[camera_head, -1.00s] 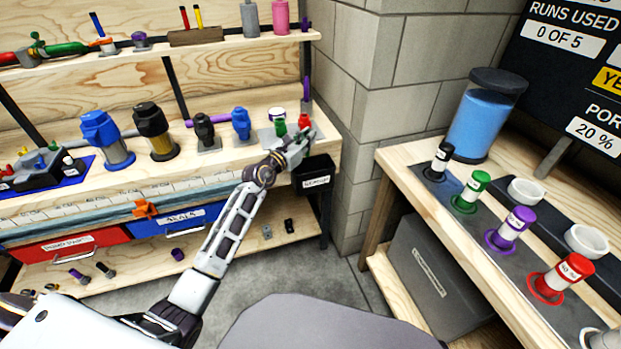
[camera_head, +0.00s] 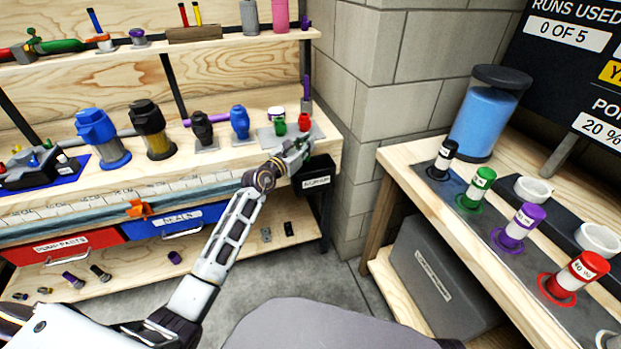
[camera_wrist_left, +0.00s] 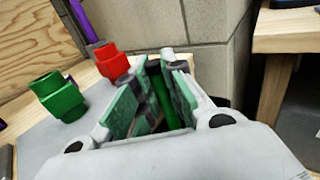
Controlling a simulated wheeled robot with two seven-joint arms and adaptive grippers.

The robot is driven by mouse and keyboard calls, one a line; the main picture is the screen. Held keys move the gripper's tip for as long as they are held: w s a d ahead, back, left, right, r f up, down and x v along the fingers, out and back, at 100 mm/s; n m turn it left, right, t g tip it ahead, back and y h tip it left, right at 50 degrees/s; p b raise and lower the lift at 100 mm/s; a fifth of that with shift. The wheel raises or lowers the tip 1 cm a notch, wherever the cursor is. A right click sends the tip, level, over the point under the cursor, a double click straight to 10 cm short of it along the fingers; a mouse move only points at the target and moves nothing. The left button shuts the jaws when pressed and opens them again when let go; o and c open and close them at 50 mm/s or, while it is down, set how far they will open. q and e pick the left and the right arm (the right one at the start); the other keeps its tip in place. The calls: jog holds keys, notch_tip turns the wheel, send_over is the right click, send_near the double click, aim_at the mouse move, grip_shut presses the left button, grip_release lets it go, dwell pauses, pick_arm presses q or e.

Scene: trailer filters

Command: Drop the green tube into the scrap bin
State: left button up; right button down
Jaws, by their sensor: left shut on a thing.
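My left gripper (camera_head: 298,152) is at the right end of the workbench, beside the near edge of the grey plate. In the left wrist view its green-padded fingers (camera_wrist_left: 155,100) are closed around a dark green tube (camera_wrist_left: 160,92), which is partly hidden between the pads. In the head view the tube cannot be told apart from the fingers. The black scrap bin (camera_head: 314,176) hangs at the bench's right end, just below and beside the gripper; its label is blurred and its inside is hidden. My right gripper is not in view.
A green cup (camera_head: 280,128) and a red cup (camera_head: 304,123) stand on the grey plate (camera_head: 265,136), close to the gripper. A block wall (camera_head: 375,120) rises behind the bin. A second bench (camera_head: 405,160) with colored cylinders stands at right.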

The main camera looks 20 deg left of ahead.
pick_arm(q)
jog(key=o, duration=0.8)
jog(key=shift+s, duration=0.2)
jog(key=shift+v, duration=5.8)
